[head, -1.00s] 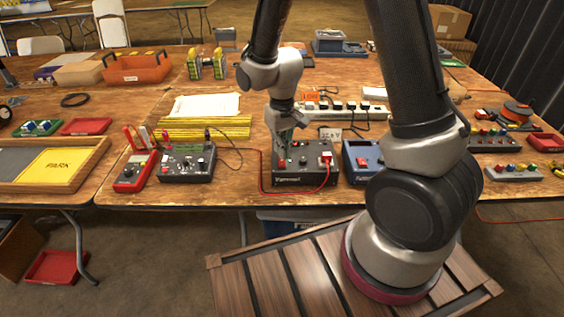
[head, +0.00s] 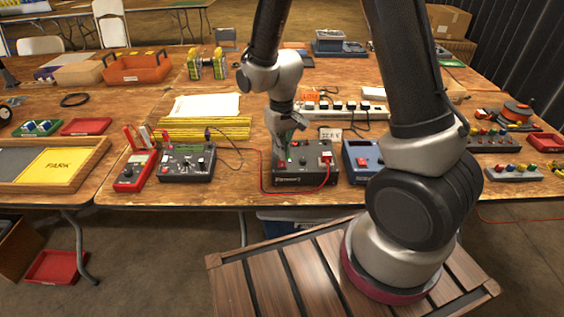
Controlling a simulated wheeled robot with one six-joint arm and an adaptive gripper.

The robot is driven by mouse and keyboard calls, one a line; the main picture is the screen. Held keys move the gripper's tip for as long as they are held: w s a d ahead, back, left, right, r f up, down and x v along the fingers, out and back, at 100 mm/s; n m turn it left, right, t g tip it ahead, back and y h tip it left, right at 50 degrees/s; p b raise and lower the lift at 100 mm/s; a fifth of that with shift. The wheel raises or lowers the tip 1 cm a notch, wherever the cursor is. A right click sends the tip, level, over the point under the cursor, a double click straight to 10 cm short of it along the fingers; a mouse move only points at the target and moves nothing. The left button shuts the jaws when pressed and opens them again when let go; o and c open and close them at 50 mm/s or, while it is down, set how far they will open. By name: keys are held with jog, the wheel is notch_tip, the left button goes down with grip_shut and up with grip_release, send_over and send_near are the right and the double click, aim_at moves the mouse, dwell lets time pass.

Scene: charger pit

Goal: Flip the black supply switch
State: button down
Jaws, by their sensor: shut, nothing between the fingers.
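The black supply (head: 306,178) is a dark box on the middle table near its front edge. Its top carries small knobs and a red plug at the right, with a red lead (head: 325,184) running from it. My gripper (head: 284,160) is shut and empty, pointing down at the left part of the supply's top panel. The fingertips are at or just above the panel; I cannot tell whether they touch it. The switch itself is too small or hidden behind the fingers to make out.
A blue supply box (head: 362,160) stands close at the right. A grey meter box (head: 187,163) and a red meter (head: 135,171) stand at the left. A white power strip (head: 345,110) and yellow strips (head: 205,128) lie behind.

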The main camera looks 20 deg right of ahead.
jog(key=shift+f, duration=0.9)
jog(key=shift+r, duration=3.55)
jog(key=shift+s+d, duration=0.15)
jog(key=shift+s, duration=0.2)
jog(key=s+d+r+m+t, duration=0.1)
jog(key=s+d+r+t, duration=0.1)
jog(key=s+d+r, duration=0.5)
jog(key=s+d+r+m+t, duration=0.1)
jog(key=s+d+r+t, duration=0.1)
jog(key=s+d+r, duration=0.5)
jog(key=s+v, duration=0.1)
jog(key=v, duration=0.7)
jog(key=shift+s+d, duration=0.3)
